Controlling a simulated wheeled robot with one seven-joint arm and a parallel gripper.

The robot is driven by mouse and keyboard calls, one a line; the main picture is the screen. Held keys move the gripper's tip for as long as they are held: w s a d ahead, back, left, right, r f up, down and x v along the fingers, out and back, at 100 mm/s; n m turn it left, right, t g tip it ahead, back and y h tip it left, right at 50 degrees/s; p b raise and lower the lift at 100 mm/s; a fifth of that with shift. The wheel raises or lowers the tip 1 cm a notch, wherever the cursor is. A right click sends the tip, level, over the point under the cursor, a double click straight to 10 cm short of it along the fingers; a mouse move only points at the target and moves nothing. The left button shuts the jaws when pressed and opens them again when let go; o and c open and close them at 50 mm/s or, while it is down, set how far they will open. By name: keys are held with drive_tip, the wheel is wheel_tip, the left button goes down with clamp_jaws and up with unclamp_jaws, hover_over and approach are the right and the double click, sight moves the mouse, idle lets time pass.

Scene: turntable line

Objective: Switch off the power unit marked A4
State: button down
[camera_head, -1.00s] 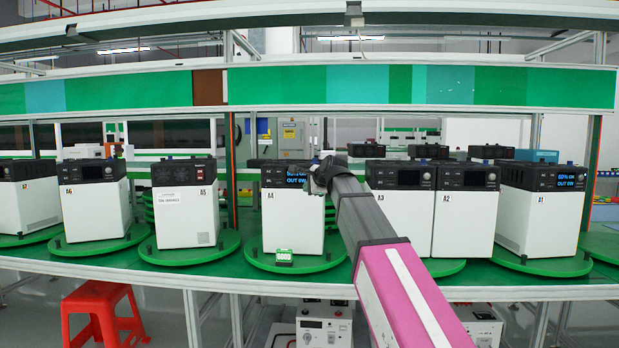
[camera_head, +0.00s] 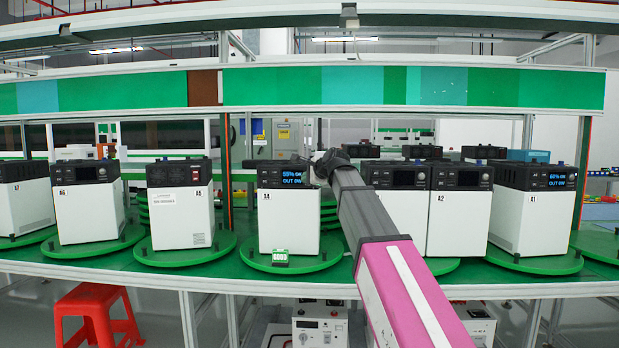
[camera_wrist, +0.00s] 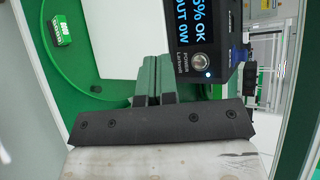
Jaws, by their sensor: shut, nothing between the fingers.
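The power unit marked A4 (camera_head: 288,225) is a white box with a black top panel, standing on a green round turntable. Its display (camera_head: 292,174) is lit blue and reads about "65% OK, OUT 0W". My gripper (camera_head: 322,166) is at the right end of this panel and hides part of it. In the wrist view, my gripper (camera_wrist: 153,80) has its green fingers shut and empty. The round metal power button (camera_wrist: 198,62) lies just right of the fingertips, apart from them in the picture, with a small blue light lit beside it. Whether the fingers touch the panel I cannot tell.
Unit A3 (camera_head: 397,215) stands close to the right, partly behind my arm. Unit A5 (camera_head: 182,210) stands to the left. Unit A1 (camera_head: 528,215) also has a lit display. A small green counter (camera_head: 280,256) sits at A4's foot. A shelf beam (camera_head: 300,110) runs above.

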drive_tip(key=w, duration=0.7)
drive_tip(key=shift+d, duration=0.1)
idle(1.9)
drive_tip(key=shift+w, duration=0.45)
drive_tip(key=shift+w, duration=0.35)
idle(0.5)
drive_tip(key=shift+s, duration=0.8)
drive_tip(key=shift+s, duration=0.1)
drive_tip(key=s, duration=0.4)
drive_tip(key=shift+s, duration=0.4)
